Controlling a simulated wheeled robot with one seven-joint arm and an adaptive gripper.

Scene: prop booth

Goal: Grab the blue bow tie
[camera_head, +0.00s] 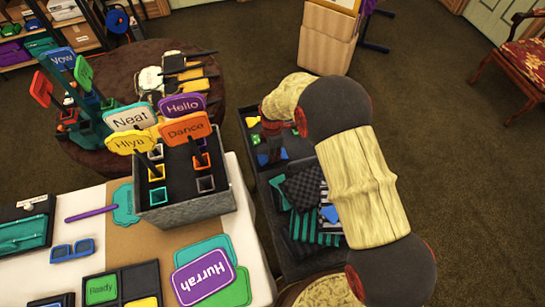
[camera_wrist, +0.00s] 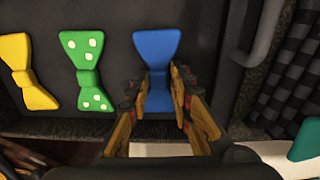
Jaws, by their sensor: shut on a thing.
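The bow tie's upper half shows clear above the fingers. It is still close to the tray, and I cannot tell whether it touches it. In the head view, my arm hides most of the gripper, and a small blue shape shows in the dark tray (camera_head: 250,118).
A green bow tie with white dots (camera_wrist: 86,70) and a yellow bow tie (camera_wrist: 26,70) lie to the left in the same tray. A bin of dark and striped cloths (camera_head: 305,215) adjoins the tray. A table with a grey box of signs (camera_head: 187,212) stands left.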

